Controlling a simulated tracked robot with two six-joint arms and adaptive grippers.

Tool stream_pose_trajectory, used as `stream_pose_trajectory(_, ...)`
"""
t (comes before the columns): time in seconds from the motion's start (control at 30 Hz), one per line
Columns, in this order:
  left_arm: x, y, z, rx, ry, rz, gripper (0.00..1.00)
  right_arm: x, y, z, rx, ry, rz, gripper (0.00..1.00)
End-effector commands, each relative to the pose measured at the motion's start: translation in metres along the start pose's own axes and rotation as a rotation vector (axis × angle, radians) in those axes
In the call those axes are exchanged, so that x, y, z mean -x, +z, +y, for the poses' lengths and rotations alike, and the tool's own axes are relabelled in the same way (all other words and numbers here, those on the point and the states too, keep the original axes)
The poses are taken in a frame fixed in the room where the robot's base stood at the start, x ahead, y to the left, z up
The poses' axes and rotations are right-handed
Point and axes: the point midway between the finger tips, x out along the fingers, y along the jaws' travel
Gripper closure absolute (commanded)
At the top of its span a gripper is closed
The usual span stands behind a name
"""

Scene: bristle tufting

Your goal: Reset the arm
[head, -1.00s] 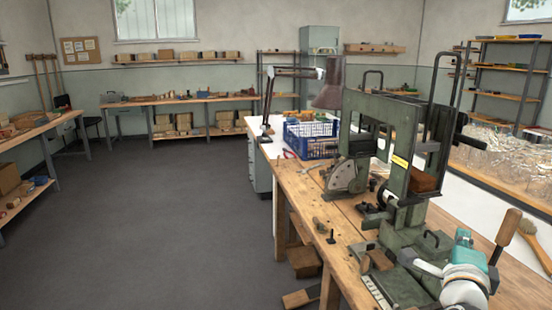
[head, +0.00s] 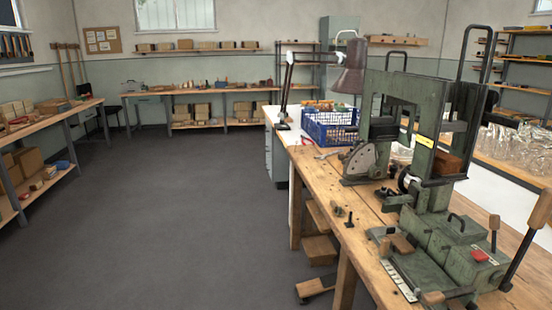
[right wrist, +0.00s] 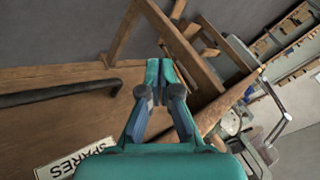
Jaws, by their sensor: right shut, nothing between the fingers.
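My right gripper (right wrist: 160,75) shows in the right wrist view with its teal fingertips together and nothing between them. It is in free space; wooden legs and boards lie behind it in the picture. In the head view neither gripper is in view. The green tufting machine (head: 430,150) stands on the wooden workbench (head: 315,180) at the right, with a brown block (head: 447,163) on it.
A blue crate (head: 330,127) and a lamp (head: 352,75) stand at the bench's far end. A lever with a wooden handle (head: 540,210) rises at the right. A SPARES label (right wrist: 75,160) shows in the wrist view. The grey floor at left is clear.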

Motion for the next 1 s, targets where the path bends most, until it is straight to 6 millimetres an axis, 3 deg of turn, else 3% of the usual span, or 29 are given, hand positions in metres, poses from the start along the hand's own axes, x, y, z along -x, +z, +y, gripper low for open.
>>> stream_pose_trajectory(0.03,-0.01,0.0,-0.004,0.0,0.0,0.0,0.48,-0.015,0.038,0.022,0.064,0.029,-0.094,1.0)
stream_pose_trajectory(0.1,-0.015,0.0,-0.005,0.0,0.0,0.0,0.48,-0.023,0.079,0.043,0.146,0.052,-0.207,1.0)
stream_pose_trajectory(0.2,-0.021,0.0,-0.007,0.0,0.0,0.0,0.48,-0.027,0.124,0.066,0.238,0.068,-0.337,1.0)
stream_pose_trajectory(0.4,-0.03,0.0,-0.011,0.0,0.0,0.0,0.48,-0.022,0.193,0.104,0.369,0.078,-0.545,1.0)
stream_pose_trajectory(0.63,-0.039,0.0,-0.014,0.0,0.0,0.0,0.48,-0.007,0.253,0.139,0.482,0.066,-0.746,1.0)
stream_pose_trajectory(0.7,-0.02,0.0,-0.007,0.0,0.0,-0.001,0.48,0.008,0.243,0.128,0.488,0.063,-0.746,1.0)
stream_pose_trajectory(1.0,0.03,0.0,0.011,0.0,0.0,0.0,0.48,0.047,0.219,0.1,0.485,0.064,-0.743,1.0)
